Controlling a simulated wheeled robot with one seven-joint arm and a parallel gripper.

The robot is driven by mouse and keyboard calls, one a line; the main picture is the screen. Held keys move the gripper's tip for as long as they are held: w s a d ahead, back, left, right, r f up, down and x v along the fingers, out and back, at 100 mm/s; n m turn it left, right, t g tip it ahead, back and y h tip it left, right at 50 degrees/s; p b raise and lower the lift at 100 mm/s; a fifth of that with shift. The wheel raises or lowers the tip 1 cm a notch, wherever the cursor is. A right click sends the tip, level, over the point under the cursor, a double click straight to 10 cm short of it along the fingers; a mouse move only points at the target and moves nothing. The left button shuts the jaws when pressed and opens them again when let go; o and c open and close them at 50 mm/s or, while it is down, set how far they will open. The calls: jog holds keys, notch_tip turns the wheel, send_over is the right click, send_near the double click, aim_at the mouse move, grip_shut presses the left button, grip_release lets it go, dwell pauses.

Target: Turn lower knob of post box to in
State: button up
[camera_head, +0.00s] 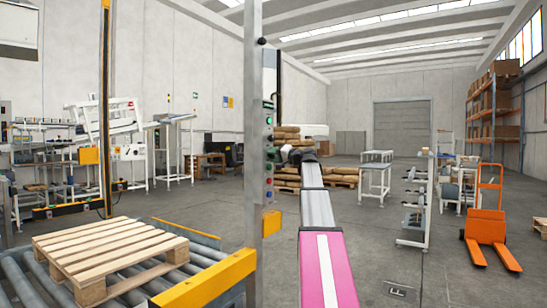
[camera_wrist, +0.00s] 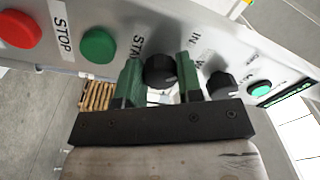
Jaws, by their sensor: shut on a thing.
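The post box (camera_head: 268,150) is a grey panel with buttons and knobs on the upright post at the middle of the head view. In the wrist view its panel (camera_wrist: 70,40) runs across the picture, turned sideways. The lower knob (camera_wrist: 160,71), black and round, is the one beside the green START button (camera_wrist: 98,46). My gripper (camera_wrist: 159,62) has its two green fingers on either side of this knob and is shut on it. The upper knob (camera_wrist: 221,85) is to the right, outside the fingers. The "IN" label is partly hidden by a finger. The knob's pointer direction is unclear.
A red STOP button (camera_wrist: 18,29) is at the panel's left end, and another green button (camera_wrist: 260,89) is at the right. A wooden pallet (camera_head: 105,250) lies on the roller conveyor (camera_head: 30,272). An orange pallet truck (camera_head: 488,225) stands right on open floor.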

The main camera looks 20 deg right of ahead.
jog(key=shift+f, duration=0.1)
dwell(0.3)
jog(key=o, duration=0.9)
jog(key=shift+s, duration=0.1)
jog(key=v, duration=1)
jog(key=shift+s+d+f, duration=0.1)
jog(key=shift+s+d, duration=0.15)
jog(key=shift+d, duration=0.05)
